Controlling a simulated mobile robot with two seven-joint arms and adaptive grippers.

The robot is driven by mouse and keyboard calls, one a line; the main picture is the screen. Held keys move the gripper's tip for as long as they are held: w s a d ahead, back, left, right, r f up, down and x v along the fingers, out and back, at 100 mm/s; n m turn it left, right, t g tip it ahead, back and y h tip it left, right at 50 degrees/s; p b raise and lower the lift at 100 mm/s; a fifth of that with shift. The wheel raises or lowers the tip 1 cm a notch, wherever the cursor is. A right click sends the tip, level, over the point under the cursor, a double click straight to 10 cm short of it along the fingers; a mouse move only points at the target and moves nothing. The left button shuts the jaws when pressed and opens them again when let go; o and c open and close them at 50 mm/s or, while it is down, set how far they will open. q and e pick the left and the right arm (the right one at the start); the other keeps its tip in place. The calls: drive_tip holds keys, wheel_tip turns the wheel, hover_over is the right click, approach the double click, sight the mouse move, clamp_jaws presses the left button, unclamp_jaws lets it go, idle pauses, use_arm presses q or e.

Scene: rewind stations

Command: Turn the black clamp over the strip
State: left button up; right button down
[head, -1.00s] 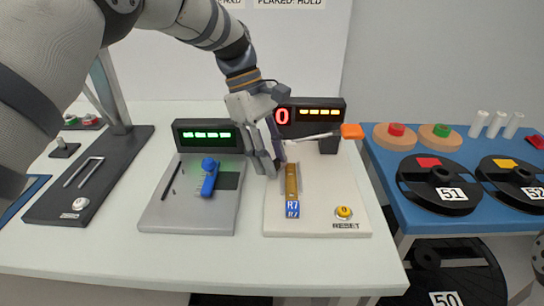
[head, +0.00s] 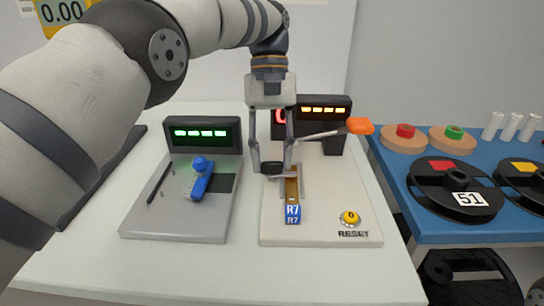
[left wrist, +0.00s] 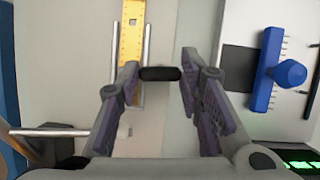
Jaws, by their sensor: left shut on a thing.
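The black clamp (head: 271,168) is a small dark bar just left of the strip on the white station. In the left wrist view the clamp (left wrist: 160,74) lies crosswise between my fingertips. My left gripper (head: 271,170) points down and is shut on it. The orange-yellow strip (head: 292,186) lies between two thin metal rails and ends in a blue R7 label (head: 293,213). The strip also shows in the left wrist view (left wrist: 132,40). The clamp is beside the strip, not across it. My fingers partly hide the strip's far end.
A grey station with a blue handle (head: 201,180) stands left. A blue table (head: 445,226) with reels is right.

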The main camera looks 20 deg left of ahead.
use_arm(q)
drive_tip(key=shift+f+m+y, duration=0.1)
drive_tip(key=shift+m+y, duration=0.2)
drive_tip(key=shift+m, duration=0.2)
idle(0.3)
drive_tip(key=o, duration=1.2)
drive_tip(key=shift+c, duration=0.2)
